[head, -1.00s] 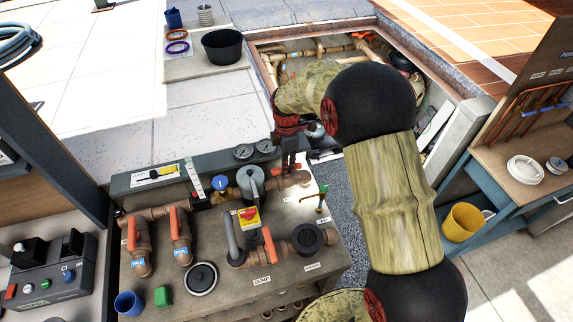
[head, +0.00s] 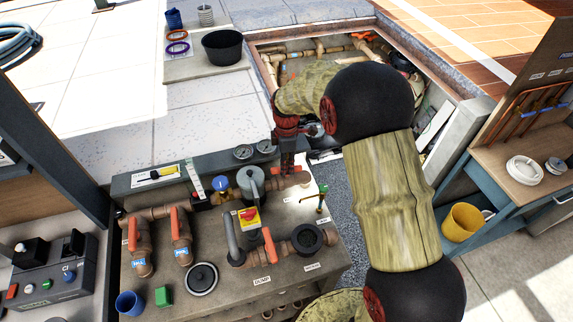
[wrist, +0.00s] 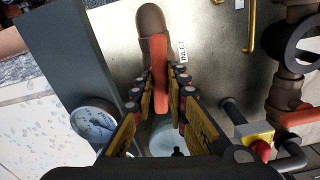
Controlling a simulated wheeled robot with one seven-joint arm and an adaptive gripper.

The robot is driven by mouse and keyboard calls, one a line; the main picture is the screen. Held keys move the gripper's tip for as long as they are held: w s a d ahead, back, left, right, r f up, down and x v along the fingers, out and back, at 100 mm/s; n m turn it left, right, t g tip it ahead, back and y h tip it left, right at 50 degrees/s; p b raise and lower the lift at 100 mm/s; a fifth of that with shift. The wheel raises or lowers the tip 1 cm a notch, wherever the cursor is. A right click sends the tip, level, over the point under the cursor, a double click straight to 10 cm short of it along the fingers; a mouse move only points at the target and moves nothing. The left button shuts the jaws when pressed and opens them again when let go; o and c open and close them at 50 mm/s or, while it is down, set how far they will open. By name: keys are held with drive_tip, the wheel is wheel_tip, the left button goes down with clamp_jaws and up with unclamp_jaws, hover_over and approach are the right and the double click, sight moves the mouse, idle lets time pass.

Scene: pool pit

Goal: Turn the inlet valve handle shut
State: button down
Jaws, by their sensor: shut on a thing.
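The inlet valve handle is an orange lever on a brown pipe (head: 301,179) at the back right of the equipment bench. In the head view the handle (head: 273,184) shows partly beneath my gripper (head: 287,170), which comes down on it from above. In the wrist view the orange handle (wrist: 160,68) runs between the two fingers of my gripper (wrist: 161,86), roughly in line with the pipe (wrist: 150,20). The fingers are shut on it. An INLET label (wrist: 183,50) lies just right of the handle.
A grey canister (head: 250,182) and a blue-capped fitting (head: 220,188) stand close left of my gripper. A yellow box with a red knob (head: 248,217) and other orange levers (head: 268,246) are nearer. A brass tap (head: 321,203) stands right. The open pit (head: 300,60) lies behind.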

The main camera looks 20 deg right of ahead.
drive_tip(key=m+p, duration=0.1)
drive_tip(key=m, duration=0.3)
drive_tip(key=shift+m, duration=0.3)
drive_tip(key=m, duration=0.3)
drive_tip(key=shift+m, duration=0.3)
drive_tip(key=m+p, duration=0.1)
drive_tip(key=m, duration=0.3)
drive_tip(key=shift+m, duration=1.8)
drive_tip(key=c, duration=1.8)
unclamp_jaws()
drive_tip(key=shift+o, duration=0.2)
drive_tip(key=shift+r, duration=0.1)
